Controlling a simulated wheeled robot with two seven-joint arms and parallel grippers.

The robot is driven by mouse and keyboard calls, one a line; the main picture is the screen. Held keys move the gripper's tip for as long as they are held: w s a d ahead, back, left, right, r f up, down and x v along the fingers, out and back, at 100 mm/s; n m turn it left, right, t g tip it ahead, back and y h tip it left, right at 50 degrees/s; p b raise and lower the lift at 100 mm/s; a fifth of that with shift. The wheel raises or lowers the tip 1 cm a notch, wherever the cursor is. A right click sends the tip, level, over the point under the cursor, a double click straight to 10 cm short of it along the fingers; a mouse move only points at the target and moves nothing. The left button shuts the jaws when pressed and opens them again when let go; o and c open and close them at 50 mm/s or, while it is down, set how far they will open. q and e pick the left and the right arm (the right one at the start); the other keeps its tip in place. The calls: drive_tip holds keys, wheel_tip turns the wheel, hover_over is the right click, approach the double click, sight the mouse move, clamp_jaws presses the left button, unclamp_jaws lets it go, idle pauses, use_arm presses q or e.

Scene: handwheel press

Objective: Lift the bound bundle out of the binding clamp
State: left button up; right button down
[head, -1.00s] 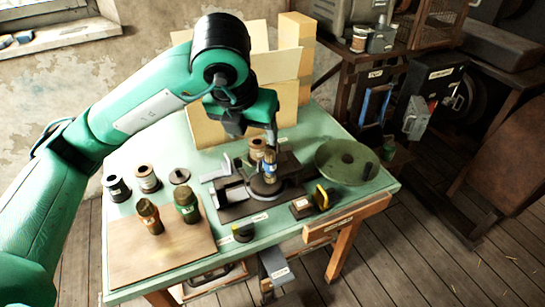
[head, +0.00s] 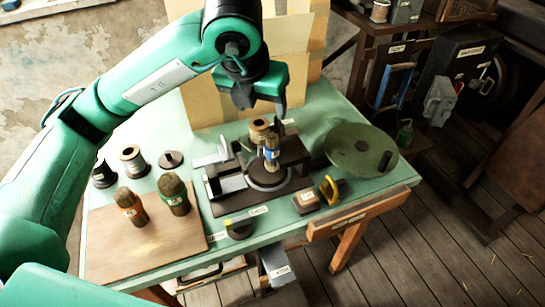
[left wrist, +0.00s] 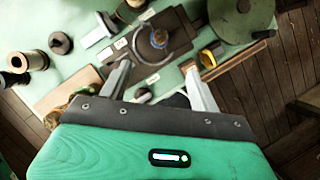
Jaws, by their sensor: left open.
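The bound bundle (head: 271,150), a short brown roll with a blue band, stands upright in the binding clamp (head: 240,190), on a dark round seat. In the left wrist view the bundle (left wrist: 158,38) shows from above. My left gripper (head: 264,106) is open and empty, above the bundle and apart from it. Its two fingers also show spread in the left wrist view (left wrist: 160,85). My right gripper is not in view.
Two bundles, one with an orange band (head: 132,208) and one with green (head: 174,194), stand on a wooden board (head: 150,250). A green handwheel (head: 350,150) lies right of the clamp. Spools (head: 133,160) stand at left. Tall cardboard panels (head: 215,105) rise behind.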

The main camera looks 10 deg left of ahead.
sight(270, 144)
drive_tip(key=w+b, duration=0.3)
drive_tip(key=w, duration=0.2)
use_arm(q)
drive_tip(key=x, duration=0.8)
drive_tip(key=s+x, duration=0.1)
drive_tip(key=x, duration=0.3)
drive_tip(key=shift+s+a+f+p, duration=0.1)
drive_tip(key=shift+s+f+p, duration=0.1)
drive_tip(key=shift+p, duration=0.15)
drive_tip(key=x, duration=0.2)
drive_tip(key=p+x, duration=0.1)
drive_tip(key=x, duration=0.2)
drive_tip(key=shift+w+r, duration=0.1)
drive_tip(key=shift+w, duration=0.15)
drive_tip(key=shift+w+f, duration=0.1)
drive_tip(key=shift+f, duration=0.2)
drive_tip(key=c, duration=1.1)
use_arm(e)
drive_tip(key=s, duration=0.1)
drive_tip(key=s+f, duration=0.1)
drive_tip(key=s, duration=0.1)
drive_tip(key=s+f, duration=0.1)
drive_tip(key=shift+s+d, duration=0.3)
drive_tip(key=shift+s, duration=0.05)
use_arm(q)
drive_tip(key=shift+r, duration=0.1)
drive_tip(key=shift+c, duration=0.2)
